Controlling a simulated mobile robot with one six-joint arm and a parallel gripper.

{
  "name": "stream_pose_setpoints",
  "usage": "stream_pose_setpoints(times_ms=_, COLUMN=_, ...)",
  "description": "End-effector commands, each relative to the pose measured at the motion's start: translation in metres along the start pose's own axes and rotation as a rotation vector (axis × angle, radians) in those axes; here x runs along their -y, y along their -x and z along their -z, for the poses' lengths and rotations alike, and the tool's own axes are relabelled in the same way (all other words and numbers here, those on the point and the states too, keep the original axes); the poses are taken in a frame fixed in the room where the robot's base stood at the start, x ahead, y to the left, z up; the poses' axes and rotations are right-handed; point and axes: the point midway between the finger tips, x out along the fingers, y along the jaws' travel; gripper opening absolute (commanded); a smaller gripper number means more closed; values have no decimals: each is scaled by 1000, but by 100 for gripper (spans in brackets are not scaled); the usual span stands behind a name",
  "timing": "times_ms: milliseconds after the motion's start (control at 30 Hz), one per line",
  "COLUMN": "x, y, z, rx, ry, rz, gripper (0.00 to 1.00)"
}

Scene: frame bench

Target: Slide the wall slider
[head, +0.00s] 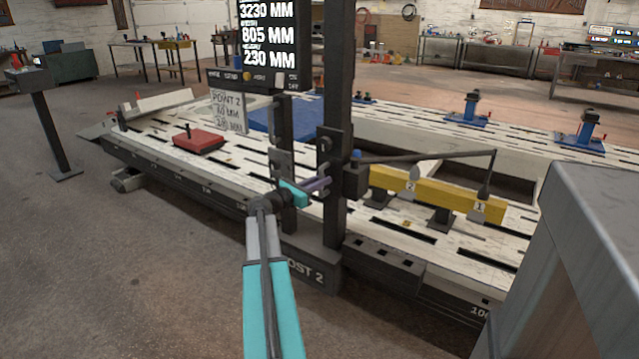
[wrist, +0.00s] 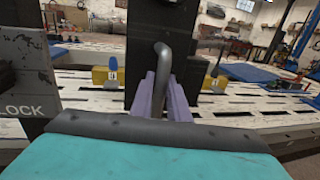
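The measuring post marked POST 2 has a dark upright (head: 337,100) with a dark carriage block (head: 356,182) on it, which I take for the slider. A bent grey handle (wrist: 163,58) stands in front of the dark post face in the wrist view. My gripper (head: 322,184) has purple fingers and is at the post. In the wrist view the fingers (wrist: 167,98) lie either side of the handle's lower end. Whether they press on it cannot be told. The handle's lower end is partly hidden by the fingers.
A pointer arm (head: 430,157) reaches right from the block over a yellow beam (head: 440,192). A slotted white bench (head: 220,165) lies behind the post. A display (head: 267,35) hangs above. A grey metal box (head: 590,230) stands at right.

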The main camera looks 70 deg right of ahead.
Motion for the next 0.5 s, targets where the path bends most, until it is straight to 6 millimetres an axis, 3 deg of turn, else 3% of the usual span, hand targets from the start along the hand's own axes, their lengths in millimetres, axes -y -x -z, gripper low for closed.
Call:
stream_pose_setpoints(times_ms=100, x=-1, y=0, z=0, rx=0, ry=0, rz=-2, gripper=0)
stream_pose_setpoints(times_ms=500, x=-2, y=0, z=-10, rx=1, ry=0, rz=-5, gripper=0)
